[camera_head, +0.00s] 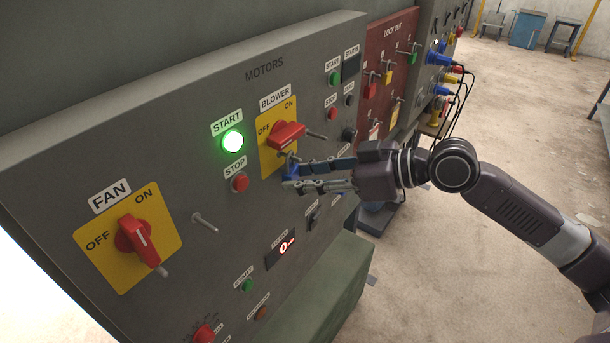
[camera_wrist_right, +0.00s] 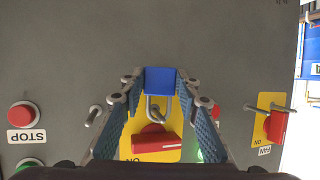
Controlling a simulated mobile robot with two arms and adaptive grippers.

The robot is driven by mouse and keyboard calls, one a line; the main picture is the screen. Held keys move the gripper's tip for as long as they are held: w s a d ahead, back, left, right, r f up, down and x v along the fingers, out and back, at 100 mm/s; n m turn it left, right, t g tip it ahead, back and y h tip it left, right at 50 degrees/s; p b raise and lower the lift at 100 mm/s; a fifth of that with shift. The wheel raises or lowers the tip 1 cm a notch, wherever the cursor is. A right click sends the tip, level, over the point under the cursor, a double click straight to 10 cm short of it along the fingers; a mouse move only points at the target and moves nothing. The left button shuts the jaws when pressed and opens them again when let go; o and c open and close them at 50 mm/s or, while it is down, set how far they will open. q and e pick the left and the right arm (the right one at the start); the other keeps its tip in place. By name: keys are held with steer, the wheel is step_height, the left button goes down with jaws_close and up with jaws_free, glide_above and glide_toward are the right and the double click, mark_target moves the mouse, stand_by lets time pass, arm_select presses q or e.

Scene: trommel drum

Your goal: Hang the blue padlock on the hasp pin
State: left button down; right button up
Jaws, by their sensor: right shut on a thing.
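My right gripper (camera_head: 290,178) is shut on the blue padlock (camera_head: 291,172), just below the red BLOWER switch (camera_head: 286,135) on the grey panel. In the right wrist view the padlock's blue body (camera_wrist_right: 160,80) sits between the fingertips (camera_wrist_right: 160,88). Its grey shackle (camera_wrist_right: 156,108) points toward the red switch handle (camera_wrist_right: 157,143). A metal pin (camera_head: 316,135) sticks out right of the BLOWER switch, and another pin (camera_head: 204,222) sticks out right of the FAN switch. I cannot tell whether the shackle is around any pin. My left gripper is not in view.
The FAN switch (camera_head: 137,240) stands at the left of the panel. A lit green START button (camera_head: 232,141) and a red STOP button (camera_head: 240,183) are left of the gripper. A red lock-out board (camera_head: 391,75) hangs farther right. The floor at right is mostly clear.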

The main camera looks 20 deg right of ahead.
stand_by(0.3)
steer(key=o, duration=1.3)
steer(key=shift+v, duration=6.05)
steer(key=shift+f, duration=0.1)
